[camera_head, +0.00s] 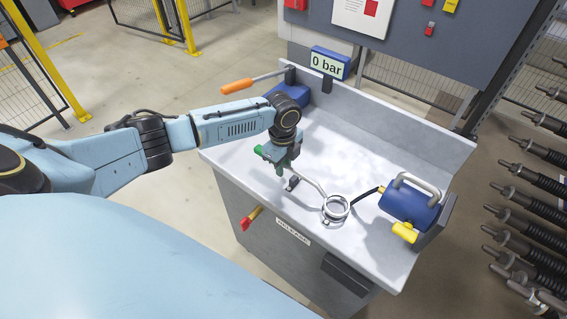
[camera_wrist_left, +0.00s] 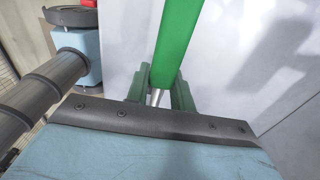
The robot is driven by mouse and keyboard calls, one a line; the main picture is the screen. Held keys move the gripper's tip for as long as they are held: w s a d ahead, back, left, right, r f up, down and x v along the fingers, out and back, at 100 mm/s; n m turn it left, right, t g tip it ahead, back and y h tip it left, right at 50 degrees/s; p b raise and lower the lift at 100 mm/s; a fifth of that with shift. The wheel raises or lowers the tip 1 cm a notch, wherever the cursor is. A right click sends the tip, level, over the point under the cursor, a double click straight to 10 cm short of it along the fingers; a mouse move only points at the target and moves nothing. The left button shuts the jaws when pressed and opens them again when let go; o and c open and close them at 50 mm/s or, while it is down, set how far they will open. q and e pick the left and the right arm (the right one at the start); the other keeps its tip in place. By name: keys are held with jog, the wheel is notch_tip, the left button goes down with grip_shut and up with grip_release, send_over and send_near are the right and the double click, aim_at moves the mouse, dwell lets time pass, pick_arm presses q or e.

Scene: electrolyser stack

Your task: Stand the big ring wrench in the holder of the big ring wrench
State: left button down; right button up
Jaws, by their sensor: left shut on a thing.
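The big ring wrench has a green handle (camera_head: 260,150), a steel shaft (camera_head: 314,183) and a ring end (camera_head: 336,208) low over the bench at the right. My left gripper (camera_head: 281,164) is shut on the wrench near where the green handle meets the shaft. In the left wrist view the green handle (camera_wrist_left: 177,42) runs up between the two fingers (camera_wrist_left: 160,95). A small dark bracket (camera_head: 292,184) stands on the bench just below the gripper; I cannot tell whether it is the wrench's holder. Whether the ring touches the bench is unclear. My right gripper is not in view.
The grey bench (camera_head: 335,150) has a raised back edge. A blue pump (camera_head: 408,206) with a grey handle and yellow part stands at the right, its dark hose reaching toward the ring. An orange-handled lever (camera_head: 238,86) and the "0 bar" display (camera_head: 330,63) are at the back.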

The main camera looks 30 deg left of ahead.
pick_arm(q)
jog(key=shift+r, duration=0.1)
jog(key=shift+f+b, duration=0.55)
jog(key=shift+f, duration=0.5)
dwell(0.4)
jog(key=c, duration=1.1)
grip_release()
notch_tip(320, 180, up, 13)
jog(key=shift+a+r+p, duration=0.1)
jog(key=shift+r+p, duration=0.1)
jog(key=shift+p, duration=0.4)
